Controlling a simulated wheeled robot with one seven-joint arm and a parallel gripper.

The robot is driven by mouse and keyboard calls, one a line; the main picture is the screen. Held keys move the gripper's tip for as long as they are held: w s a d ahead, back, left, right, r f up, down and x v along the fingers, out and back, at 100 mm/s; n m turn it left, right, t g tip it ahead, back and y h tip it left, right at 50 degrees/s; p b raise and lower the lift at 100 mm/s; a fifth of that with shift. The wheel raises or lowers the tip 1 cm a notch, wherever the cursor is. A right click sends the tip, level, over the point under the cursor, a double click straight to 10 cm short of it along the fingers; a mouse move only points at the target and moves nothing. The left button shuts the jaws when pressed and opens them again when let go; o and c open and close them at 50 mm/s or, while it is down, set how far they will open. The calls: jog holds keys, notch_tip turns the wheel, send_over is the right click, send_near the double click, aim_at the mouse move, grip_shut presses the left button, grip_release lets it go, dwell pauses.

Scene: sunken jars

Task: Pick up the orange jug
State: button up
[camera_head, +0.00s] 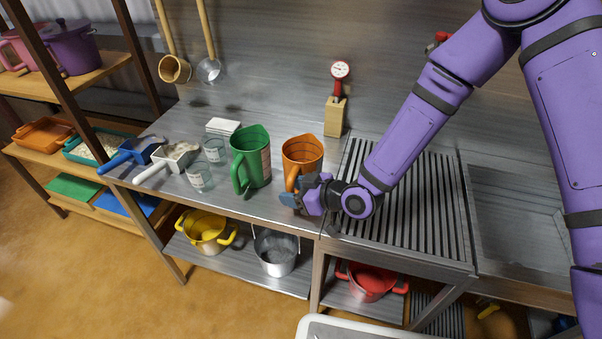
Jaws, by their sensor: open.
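The orange jug (303,151) stands upright on the steel counter (215,205), just left of the slatted drainboard. Its handle faces the front. My gripper (288,199) is at the front of the jug, by the lower part of the handle, coming in from the right. Its jaws are open. The gripper covers the jug's lower front, and I cannot tell whether the handle lies between the fingers or touches them.
A green jug (250,160) stands close on the left, with glass beakers (200,177) and scoops beyond it. A red gauge on a wooden block (335,116) stands behind. The slatted drainboard (408,200) lies right, beside a sink. Pots sit on the shelf below.

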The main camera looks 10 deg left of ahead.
jog(key=shift+x, duration=1.4)
jog(key=shift+c, duration=0.3)
grip_shut()
jog(key=shift+r, duration=0.15)
notch_tip(320, 180, up, 10)
